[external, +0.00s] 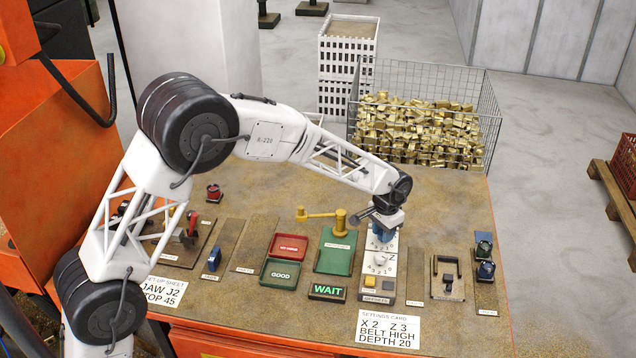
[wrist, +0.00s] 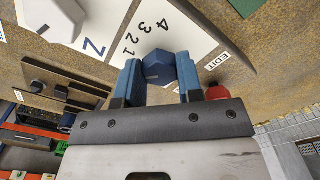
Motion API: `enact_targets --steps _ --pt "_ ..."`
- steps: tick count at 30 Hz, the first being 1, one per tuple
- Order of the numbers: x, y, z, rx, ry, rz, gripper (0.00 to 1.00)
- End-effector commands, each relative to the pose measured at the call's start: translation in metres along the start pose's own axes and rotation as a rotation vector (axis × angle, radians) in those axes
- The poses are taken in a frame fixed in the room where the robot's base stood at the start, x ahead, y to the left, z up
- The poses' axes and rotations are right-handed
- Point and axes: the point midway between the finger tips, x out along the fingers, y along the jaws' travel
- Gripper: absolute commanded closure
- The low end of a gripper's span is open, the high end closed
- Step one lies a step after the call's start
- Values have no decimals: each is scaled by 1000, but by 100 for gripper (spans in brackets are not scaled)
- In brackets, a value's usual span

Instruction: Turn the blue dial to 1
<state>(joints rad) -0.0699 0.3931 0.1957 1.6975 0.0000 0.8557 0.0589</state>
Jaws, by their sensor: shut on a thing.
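The blue dial (wrist: 158,67) sits on a white plate (wrist: 190,22) with the printed numbers 4, 3, 2, 1 beside it. My gripper (wrist: 157,77) has its two blue-padded fingers on either side of the dial, shut on it. In the external view my gripper (external: 384,228) points down over the upper part of the white panel and hides most of the dial. I cannot tell which number the dial points to.
A pale knob (wrist: 55,18) marked Z is beside the blue dial. A red button (wrist: 217,91) lies close to my right finger, near the EDIT label. A green WAIT display (external: 327,292) and a settings card (external: 388,331) are on the bench. A yellow crank (external: 322,215) stands left of my gripper.

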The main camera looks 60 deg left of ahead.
Motion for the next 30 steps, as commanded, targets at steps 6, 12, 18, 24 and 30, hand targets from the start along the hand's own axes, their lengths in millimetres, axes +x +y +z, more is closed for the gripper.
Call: enact_targets --steps 6,12,18,24,30 --pt "0 0 0 146 0 0 90" --pt "0 0 0 237 0 0 90" --pt "-1 0 0 272 1 0 90" --pt "-1 0 0 274 1 0 90" --pt "-1 0 0 273 1 0 54"
